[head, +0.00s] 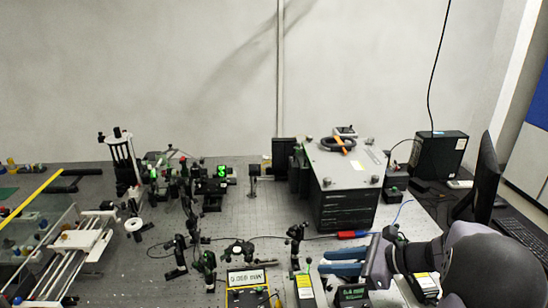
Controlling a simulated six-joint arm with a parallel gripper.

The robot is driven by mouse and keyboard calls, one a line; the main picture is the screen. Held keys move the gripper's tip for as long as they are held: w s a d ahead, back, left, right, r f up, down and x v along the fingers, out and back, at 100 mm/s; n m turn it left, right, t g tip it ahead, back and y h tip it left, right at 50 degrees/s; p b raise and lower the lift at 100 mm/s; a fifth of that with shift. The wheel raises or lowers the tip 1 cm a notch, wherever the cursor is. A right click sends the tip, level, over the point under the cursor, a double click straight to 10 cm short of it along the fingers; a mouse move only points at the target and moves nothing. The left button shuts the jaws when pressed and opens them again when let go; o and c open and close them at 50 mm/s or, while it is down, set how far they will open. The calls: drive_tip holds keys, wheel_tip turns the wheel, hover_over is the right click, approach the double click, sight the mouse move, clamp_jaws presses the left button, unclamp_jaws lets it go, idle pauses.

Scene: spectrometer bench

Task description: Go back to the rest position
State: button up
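My gripper (322,261) is at the lower right in the head view, above the front right part of the bench. Its two blue fingers point left and stand a little apart, with nothing visible between them. My dark arm reaches in from the lower right corner behind it. The optical bench (265,215) is a grey perforated top. No marker of a rest position shows.
A large dark box with a silver lid (345,165) stands behind my gripper. Optics mounts (297,235) and a yellow meter (247,280) stand to its left. A monitor (486,180) and keyboard (525,238) are at right. Bare bench lies left of the box.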

drive_tip(key=s+d+f+n+g+h, duration=0.1)
drive_tip(key=s+f+n+g+h, duration=0.1)
drive_tip(key=s+f+n, duration=0.2)
drive_tip(key=s+d+f+n+g+h, duration=0.2)
drive_tip(key=s+f+n, duration=0.3)
drive_tip(key=s, duration=0.3)
drive_tip(key=s+d+f+n+g+h, duration=0.1)
drive_tip(key=s+f+n+g+h, duration=0.1)
drive_tip(key=s+f+n, duration=0.3)
drive_tip(key=shift+s+d+f+g, duration=0.15)
drive_tip(key=shift+s+d+g, duration=0.25)
drive_tip(key=shift+s, duration=0.15)
drive_tip(key=s+a+r+n+g+h, duration=0.1)
drive_tip(key=s+a+n+h, duration=0.2)
drive_tip(key=s+n, duration=0.25)
drive_tip(key=w+a+r+n+t, duration=0.1)
drive_tip(key=w+a+r+n, duration=0.1)
drive_tip(key=a, duration=0.4)
drive_tip(key=shift+w+r+n+h, duration=0.3)
drive_tip(key=shift+r+n+h, duration=0.15)
drive_tip(key=shift+n, duration=0.8)
drive_tip(key=shift+a+r, duration=0.1)
